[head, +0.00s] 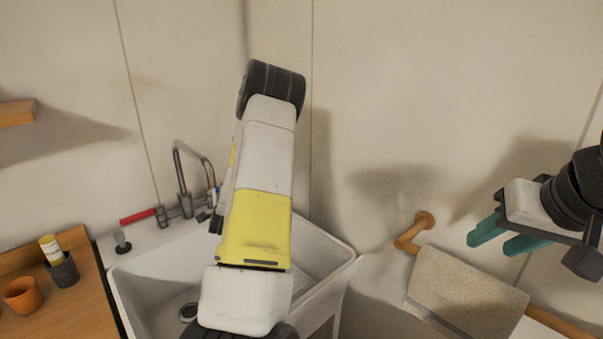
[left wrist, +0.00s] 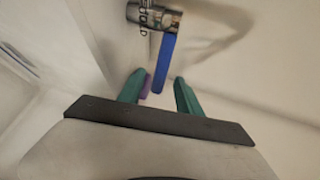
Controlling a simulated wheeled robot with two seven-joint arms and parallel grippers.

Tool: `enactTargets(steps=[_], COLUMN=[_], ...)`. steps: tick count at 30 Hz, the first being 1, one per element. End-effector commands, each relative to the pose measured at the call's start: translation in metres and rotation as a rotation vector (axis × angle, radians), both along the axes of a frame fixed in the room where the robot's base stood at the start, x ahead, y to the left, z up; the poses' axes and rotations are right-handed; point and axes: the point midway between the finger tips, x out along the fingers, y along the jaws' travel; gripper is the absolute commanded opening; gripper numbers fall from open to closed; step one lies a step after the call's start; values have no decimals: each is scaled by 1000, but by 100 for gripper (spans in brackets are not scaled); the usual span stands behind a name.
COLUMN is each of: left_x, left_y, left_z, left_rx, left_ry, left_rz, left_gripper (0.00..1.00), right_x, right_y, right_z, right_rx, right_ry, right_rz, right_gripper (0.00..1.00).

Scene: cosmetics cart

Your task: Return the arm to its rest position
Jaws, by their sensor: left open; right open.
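My left arm (head: 262,160) rises through the middle of the head view, in front of the white sink (head: 328,285). It hides the left gripper's fingers there. In the left wrist view the left gripper (left wrist: 159,76) is open, its two green fingers apart. The blue tap handle (left wrist: 166,62) shows in the gap between them; I cannot tell whether it touches a finger. A small purple piece (left wrist: 147,86) shows beside the left finger. My right gripper (head: 490,244) is open and empty at the right of the head view, its teal fingers apart.
A metal tap (head: 182,165) with a red handle (head: 138,216) stands behind the sink. A wooden counter (head: 75,312) at left holds an orange cup (head: 21,296) and a dark cup (head: 63,272). A towel (head: 465,295) hangs on a wooden rail (head: 560,322) below my right gripper.

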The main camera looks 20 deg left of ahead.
Motion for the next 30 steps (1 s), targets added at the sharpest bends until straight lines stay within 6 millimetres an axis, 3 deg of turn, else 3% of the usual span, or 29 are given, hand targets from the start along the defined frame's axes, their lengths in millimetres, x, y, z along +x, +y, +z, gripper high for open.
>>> enactTargets(steps=[5, 11, 20, 26, 30], left_x=[1, 5, -5, -33, -64], left_y=[-2, -27, -111, -181, -229], left_z=[3, 26, 77, 115, 142], left_rx=[-25, -253, -748, -1030, -1195], left_ry=[-7, -42, -55, -9, 49], left_rz=[7, 66, 147, 176, 196], left_gripper=[41, 41, 41, 41, 41], right_x=[0, 0, 0, 0, 0], right_y=[0, 0, 0, 0, 0], right_z=[0, 0, 0, 0, 0], right_rx=[0, 0, 0, 0, 0], right_ry=[0, 0, 0, 0, 0], right_rz=[0, 0, 0, 0, 0], right_gripper=[43, 43, 43, 43, 43])
